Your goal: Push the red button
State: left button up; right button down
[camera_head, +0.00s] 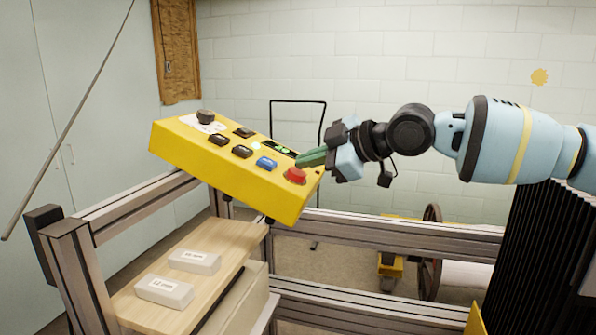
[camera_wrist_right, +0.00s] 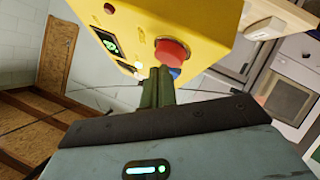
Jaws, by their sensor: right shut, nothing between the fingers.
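The red button (camera_head: 295,175) is a round cap at the right end of the top face of a yellow control box (camera_head: 262,196). In the right wrist view the red button (camera_wrist_right: 172,53) sits just past the fingertips on the yellow box (camera_wrist_right: 190,18). My right gripper (camera_head: 303,158) comes in from the right with its green fingers shut and empty, close behind the button in the head view. In the right wrist view the fingers (camera_wrist_right: 158,76) partly overlap the button's lower left edge. I cannot tell whether they touch it. My left gripper is not in view.
The box also carries a dark knob (camera_head: 205,117), a blue button (camera_head: 266,163) and several black buttons. A metal frame (camera_head: 390,236) runs below it. A wooden shelf (camera_head: 222,235) holds two pale labelled blocks. Dark vertical strands (camera_head: 530,265) stand at the right.

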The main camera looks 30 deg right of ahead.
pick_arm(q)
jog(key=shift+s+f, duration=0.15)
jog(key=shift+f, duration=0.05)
pick_arm(e)
jog(key=shift+w+a+f, duration=0.1)
jog(key=shift+f, duration=0.25)
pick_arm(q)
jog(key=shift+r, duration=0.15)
pick_arm(e)
jog(key=shift+r, duration=0.15)
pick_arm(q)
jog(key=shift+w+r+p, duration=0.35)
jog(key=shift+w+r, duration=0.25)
pick_arm(e)
jog(key=shift+s+d+r, duration=0.2)
jog(key=shift+s+r, duration=0.05)
jog(key=shift+r, duration=0.45)
jog(key=shift+r, duration=0.1)
